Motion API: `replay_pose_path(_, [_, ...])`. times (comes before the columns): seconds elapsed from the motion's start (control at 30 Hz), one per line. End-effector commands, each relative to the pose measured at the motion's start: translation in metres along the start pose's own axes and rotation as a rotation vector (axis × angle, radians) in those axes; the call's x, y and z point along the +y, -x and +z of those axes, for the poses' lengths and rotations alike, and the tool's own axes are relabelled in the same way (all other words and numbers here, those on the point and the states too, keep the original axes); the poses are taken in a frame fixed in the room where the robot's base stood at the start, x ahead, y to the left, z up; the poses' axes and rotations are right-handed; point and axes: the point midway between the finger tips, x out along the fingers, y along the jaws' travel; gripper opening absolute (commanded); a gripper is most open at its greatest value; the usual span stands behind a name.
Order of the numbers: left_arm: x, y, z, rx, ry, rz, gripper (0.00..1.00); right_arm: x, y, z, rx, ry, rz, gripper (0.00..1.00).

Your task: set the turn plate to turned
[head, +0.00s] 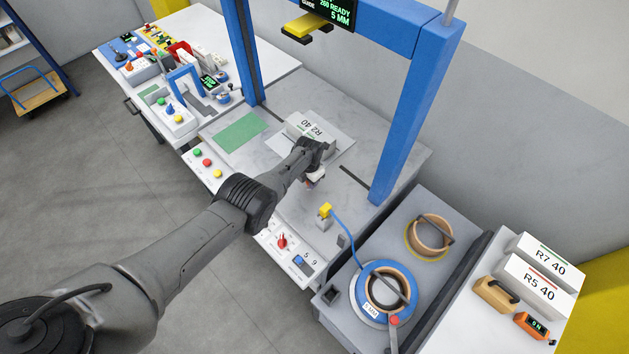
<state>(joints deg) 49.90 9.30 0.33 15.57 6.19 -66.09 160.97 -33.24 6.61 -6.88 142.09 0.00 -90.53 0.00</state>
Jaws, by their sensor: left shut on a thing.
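The turn plate appears to be the light grey square plate (342,151) on the bed of the blue-framed machine. A white bundle (305,122) lies on it, with its printed label upside down in this view. My left gripper (317,171) is at the plate's near edge, pointing down and shut on what looks like a part of the turn plate. My wrist hides the fingertips and the exact grip, and covers part of the bundle. My right gripper is not in view.
Blue posts (406,110) frame the bed. A green sheet (241,133) lies left of the plate. A control panel with a red knob (282,241) is in front. A strap reel (384,294) and white bundles (541,265) stand at the right.

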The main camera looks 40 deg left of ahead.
Motion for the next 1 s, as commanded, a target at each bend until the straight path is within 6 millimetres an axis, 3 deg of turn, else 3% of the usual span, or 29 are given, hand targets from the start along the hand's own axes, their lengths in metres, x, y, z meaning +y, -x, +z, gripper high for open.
replay_pose_path(0.5, [0.0009, 0.0006, 0.0009, -0.006, 0.016, -0.003, 0.0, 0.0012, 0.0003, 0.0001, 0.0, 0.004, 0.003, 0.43])
replay_pose_path(0.53, [0.0009, 0.0006, 0.0009, -0.006, 0.016, -0.003, 0.33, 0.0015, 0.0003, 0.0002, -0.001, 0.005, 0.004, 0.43])
replay_pose_path(0.8, [0.0017, 0.0001, 0.0, -0.004, 0.015, -0.002, 0.57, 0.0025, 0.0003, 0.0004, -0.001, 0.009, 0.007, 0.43])
replay_pose_path(1.0, [0.0021, 0.0003, -0.0004, -0.003, 0.015, -0.001, 0.57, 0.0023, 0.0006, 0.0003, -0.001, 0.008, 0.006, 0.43])
